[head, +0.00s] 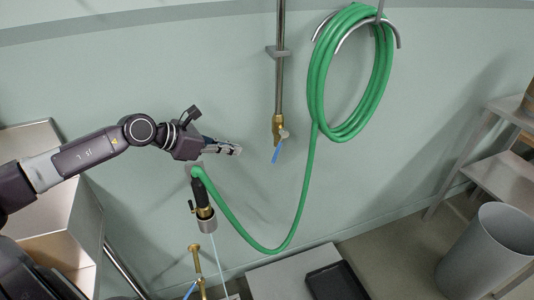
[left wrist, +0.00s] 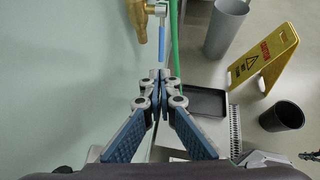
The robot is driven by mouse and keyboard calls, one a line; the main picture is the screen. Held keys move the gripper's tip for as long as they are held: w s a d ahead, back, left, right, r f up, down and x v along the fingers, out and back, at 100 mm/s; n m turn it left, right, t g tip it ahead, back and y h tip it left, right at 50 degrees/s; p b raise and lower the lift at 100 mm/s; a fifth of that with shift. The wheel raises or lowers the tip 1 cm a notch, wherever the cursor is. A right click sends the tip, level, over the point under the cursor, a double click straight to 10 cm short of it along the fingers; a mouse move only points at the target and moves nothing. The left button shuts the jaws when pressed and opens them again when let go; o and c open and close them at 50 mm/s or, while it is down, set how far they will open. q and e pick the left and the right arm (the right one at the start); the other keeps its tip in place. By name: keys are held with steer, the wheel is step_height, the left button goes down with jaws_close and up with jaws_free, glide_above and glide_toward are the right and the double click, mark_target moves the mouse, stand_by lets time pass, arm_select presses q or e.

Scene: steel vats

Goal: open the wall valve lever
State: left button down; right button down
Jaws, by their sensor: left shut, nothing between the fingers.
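The brass wall valve (head: 278,128) sits at the lower end of a vertical steel pipe on the wall. Its blue lever (head: 276,155) points down and slightly left in the head view. My left gripper (head: 238,150) is shut and empty, to the left of the lever with a gap between them in that view. In the left wrist view the valve (left wrist: 138,18) is at the top. The lever (left wrist: 162,42) shows just beyond my closed fingertips (left wrist: 160,76); whether they touch it I cannot tell. My right gripper is not in view.
A coiled green hose (head: 322,80) hangs right of the pipe and loops down to a nozzle (head: 202,198) in a wall holder. A lower brass fitting (head: 195,262) stands below. A grey bin (head: 483,255) is at right. A yellow floor sign (left wrist: 262,58) shows in the wrist view.

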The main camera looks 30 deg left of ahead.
arm_select(q)
steer(key=r+p+x, duration=0.1)
steer(key=p+x, duration=0.2)
steer(key=x, duration=0.9)
steer(key=shift+w+d, duration=0.35)
steer(key=shift+w, duration=0.2)
steer(key=shift+f, duration=0.1)
steer(key=shift+b+x, duration=0.6)
steer(key=shift+x, duration=0.15)
steer(key=shift+s, duration=0.2)
glide_toward(275, 155)
steer(key=shift+v, duration=1.9)
